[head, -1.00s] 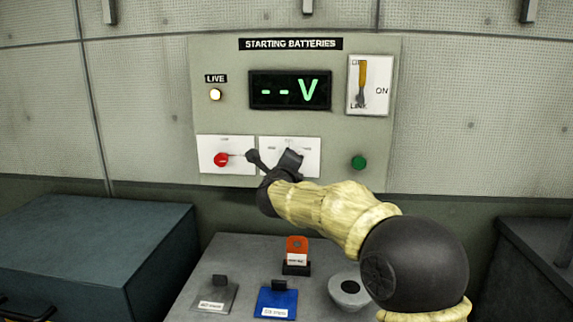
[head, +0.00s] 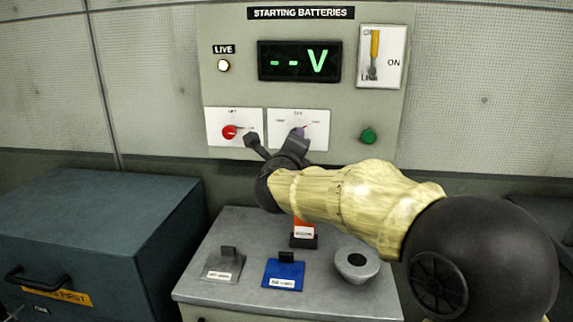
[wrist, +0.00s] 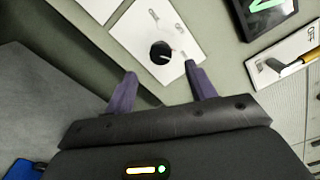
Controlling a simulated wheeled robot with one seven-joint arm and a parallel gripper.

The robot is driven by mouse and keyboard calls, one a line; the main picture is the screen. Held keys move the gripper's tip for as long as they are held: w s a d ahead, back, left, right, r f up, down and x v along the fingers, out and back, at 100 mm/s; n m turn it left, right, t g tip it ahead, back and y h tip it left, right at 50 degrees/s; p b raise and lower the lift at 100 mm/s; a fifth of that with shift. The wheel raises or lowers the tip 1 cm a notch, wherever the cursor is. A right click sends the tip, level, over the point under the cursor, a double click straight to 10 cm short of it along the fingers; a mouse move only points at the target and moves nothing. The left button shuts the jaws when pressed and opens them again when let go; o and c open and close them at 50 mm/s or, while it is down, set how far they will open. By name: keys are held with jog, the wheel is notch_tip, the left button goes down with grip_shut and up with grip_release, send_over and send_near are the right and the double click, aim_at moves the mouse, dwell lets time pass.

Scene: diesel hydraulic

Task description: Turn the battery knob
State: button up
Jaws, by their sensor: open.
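The grey panel (head: 235,75) headed STARTING BATTERIES has two white knob plates low on it. A red knob (head: 230,132) is on the left plate. The middle plate (head: 315,118) is partly hidden by my gripper (head: 275,140). In the wrist view a round black knob (wrist: 161,54) with a pale pointer mark sits on a white plate (wrist: 140,34). My gripper also shows there, its two purple fingers (wrist: 162,72) apart and empty. The knob appears just beyond and between the fingertips. I cannot tell any contact.
A display (head: 300,61) reads "--V" beside a lit LIVE lamp (head: 223,66). A lever switch (head: 374,48) and a green button (head: 368,136) are at right. Below, a grey cabinet top (head: 215,290) holds several small items. A blue-grey chest (head: 90,220) stands left.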

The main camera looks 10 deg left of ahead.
jog(key=s, duration=0.9)
jog(key=shift+a, duration=0.15)
